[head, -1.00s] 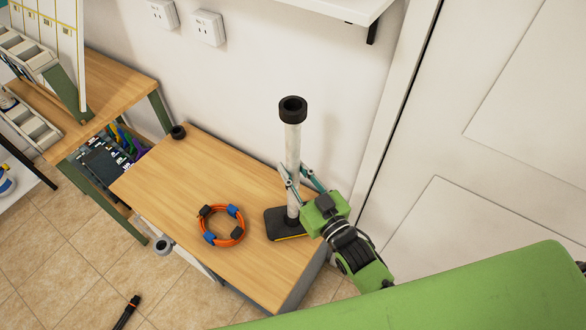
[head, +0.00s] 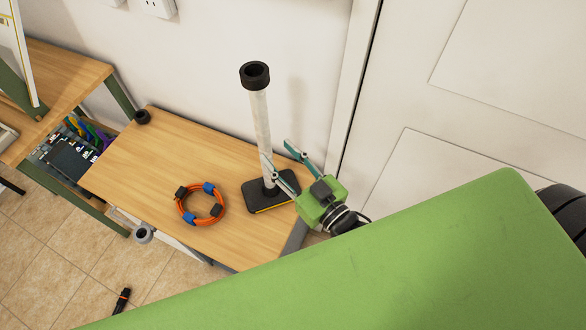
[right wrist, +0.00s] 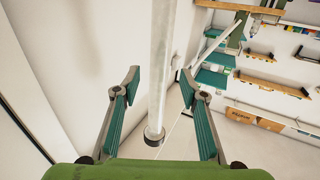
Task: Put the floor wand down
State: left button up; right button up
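The floor wand (head: 261,125) is a pale tube with a black open collar on top and a flat dark foot with a yellow edge. It stands upright on the right part of the wooden cabinet top (head: 160,155). Its tube also shows in the right wrist view (right wrist: 160,70). My right gripper (head: 280,158) is open and empty at the right of the tube. In the right wrist view its spread fingers (right wrist: 160,80) show on either side of the tube, with gaps to both. My left gripper is not in view.
An orange cable ring (head: 183,212) with blue and black clips lies left of the foot. A small black cup (head: 143,117) stands at the cabinet's back left corner. A wall is behind and a white door (head: 480,110) is at the right. A wooden bench (head: 65,75) stands at the left.

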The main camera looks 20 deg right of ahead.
jog(key=v, duration=0.5)
jog(key=s+d+f+g+h, duration=0.1)
jog(key=s+d+f+g, duration=0.15)
jog(key=f, duration=0.95)
jog(key=s+d+f+g+h, duration=0.1)
jog(key=s+f+g+h, duration=0.2)
jog(key=f, duration=0.9)
jog(key=s+d+f+g, duration=0.2)
jog(key=s+f+g, duration=0.15)
jog(key=f, duration=0.75)
jog(key=s+d+f+g, duration=0.2)
jog(key=s+f+g, duration=0.1)
jog(key=s+f, duration=0.5)
jog(key=s+d+f+m+g+h, duration=0.1)
jog(key=s+f+g, duration=0.3)
jog(key=s+f, duration=0.4)
jog(key=s+d, duration=0.1)
jog(key=s, duration=0.6)
jog(key=shift+f+h+b, duration=0.3)
jog(key=shift+f, duration=0.05)
jog(key=c, duration=0.3)
jog(key=shift+w, duration=0.15)
